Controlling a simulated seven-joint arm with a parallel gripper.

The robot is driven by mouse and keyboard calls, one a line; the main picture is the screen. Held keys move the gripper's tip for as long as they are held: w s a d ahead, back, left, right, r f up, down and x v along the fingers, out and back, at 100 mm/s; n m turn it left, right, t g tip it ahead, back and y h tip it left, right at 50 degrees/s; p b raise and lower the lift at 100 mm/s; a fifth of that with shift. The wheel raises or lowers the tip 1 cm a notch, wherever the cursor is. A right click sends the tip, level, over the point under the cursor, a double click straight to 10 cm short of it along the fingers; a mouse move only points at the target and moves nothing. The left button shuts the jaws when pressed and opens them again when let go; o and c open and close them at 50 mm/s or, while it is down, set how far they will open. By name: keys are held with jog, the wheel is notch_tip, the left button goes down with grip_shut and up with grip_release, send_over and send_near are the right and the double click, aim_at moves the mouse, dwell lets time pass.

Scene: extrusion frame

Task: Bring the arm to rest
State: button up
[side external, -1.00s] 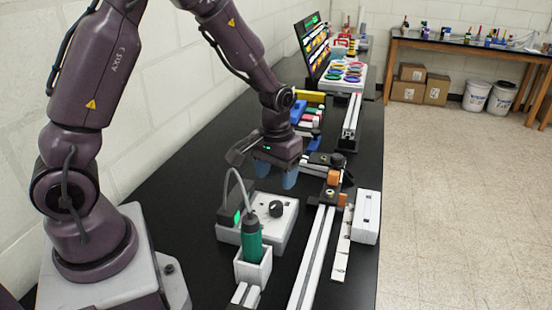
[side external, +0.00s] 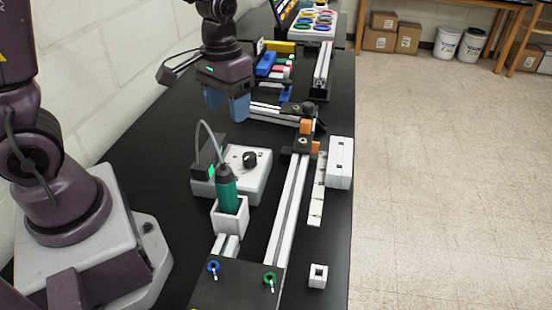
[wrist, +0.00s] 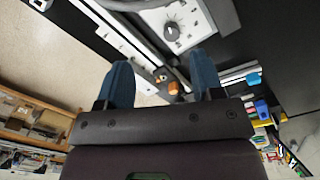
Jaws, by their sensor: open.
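My gripper (side external: 226,112) hangs above the black bench, behind the control box, with its two blue fingers apart. In the wrist view my gripper (wrist: 161,70) shows a wide gap with nothing held between the fingers. The extrusion frame (side external: 287,212) lies on the bench below and to the right. Two of its rails meet at a black corner piece (side external: 300,143) with orange parts beside it. A green driver (side external: 227,188) stands upright in a white holder (side external: 231,222), clear of my gripper.
A white control box (side external: 258,182) with a black knob sits behind the holder. A white slotted block (side external: 340,163) and a small white square part (side external: 318,276) lie near the right edge. Coloured parts (side external: 267,64) and a ring tray (side external: 312,24) stand farther back.

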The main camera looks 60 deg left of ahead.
jog(key=s+d+r+m+t, duration=0.3)
jog(key=s+d+r+t, duration=0.1)
jog(key=s+r, duration=0.6)
jog(key=shift+s+r+t, duration=0.3)
jog(key=shift+r+t, duration=0.5)
jog(key=shift+r, duration=0.45)
dwell(0.4)
